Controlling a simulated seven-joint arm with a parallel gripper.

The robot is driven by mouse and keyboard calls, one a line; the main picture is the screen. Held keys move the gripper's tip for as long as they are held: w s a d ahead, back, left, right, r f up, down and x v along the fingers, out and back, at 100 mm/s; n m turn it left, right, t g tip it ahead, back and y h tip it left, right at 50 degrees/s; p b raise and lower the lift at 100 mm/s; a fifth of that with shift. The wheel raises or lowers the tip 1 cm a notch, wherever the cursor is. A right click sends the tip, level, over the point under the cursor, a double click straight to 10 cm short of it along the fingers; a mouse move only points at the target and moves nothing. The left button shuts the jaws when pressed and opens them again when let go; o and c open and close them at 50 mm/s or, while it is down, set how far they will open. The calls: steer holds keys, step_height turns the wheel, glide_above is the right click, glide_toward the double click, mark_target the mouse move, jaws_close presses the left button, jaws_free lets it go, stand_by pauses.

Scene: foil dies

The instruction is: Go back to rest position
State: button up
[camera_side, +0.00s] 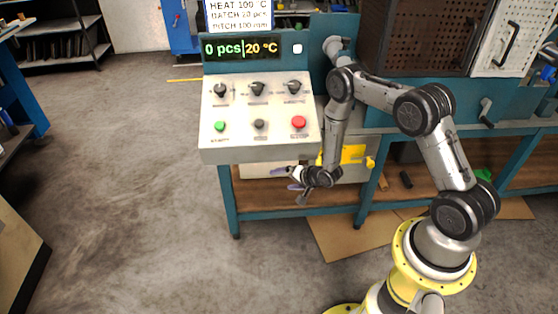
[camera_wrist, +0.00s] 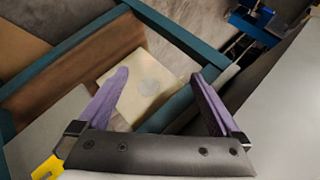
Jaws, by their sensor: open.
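My gripper (camera_side: 289,180) hangs at the front of the machine, below the control panel (camera_side: 258,115), in the side view. In the wrist view my gripper (camera_wrist: 165,75) shows two purple fingers spread wide apart, with nothing between them. The panel carries three dark knobs, a green button (camera_side: 220,126), a black button (camera_side: 259,124) and a red button (camera_side: 298,122). The display (camera_side: 241,48) above reads 0 pcs and 20 °C. A pale square piece (camera_wrist: 147,85) lies beyond the fingers in the wrist view, apart from them.
The teal bench frame (camera_side: 229,200) and its brown lower shelf (camera_side: 260,194) are close to my gripper. A perforated brown cabinet (camera_side: 420,38) stands at the back right. A cardboard sheet (camera_side: 345,240) lies on the floor. The grey floor (camera_side: 110,170) at left is clear.

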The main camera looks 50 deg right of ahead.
steer(key=s+a+r+n+g, duration=0.1)
steer(key=s+a+r+n, duration=0.15)
steer(key=r, duration=0.75)
steer(key=s+a+r+n+g, duration=0.1)
steer(key=s+r+n, duration=0.3)
steer(key=r, duration=0.7)
steer(key=s+a+r+n+g, duration=0.2)
steer(key=s+r+n, duration=0.1)
steer(key=r, duration=0.7)
steer(key=s+a+r+n, duration=0.2)
steer(key=s+r, duration=0.3)
steer(key=s, duration=0.6)
steer(key=s+a+r+n, duration=0.2)
steer(key=s+r, duration=0.3)
steer(key=s, duration=0.7)
steer(key=shift+a+r, duration=0.4)
steer(key=shift+a, duration=0.25)
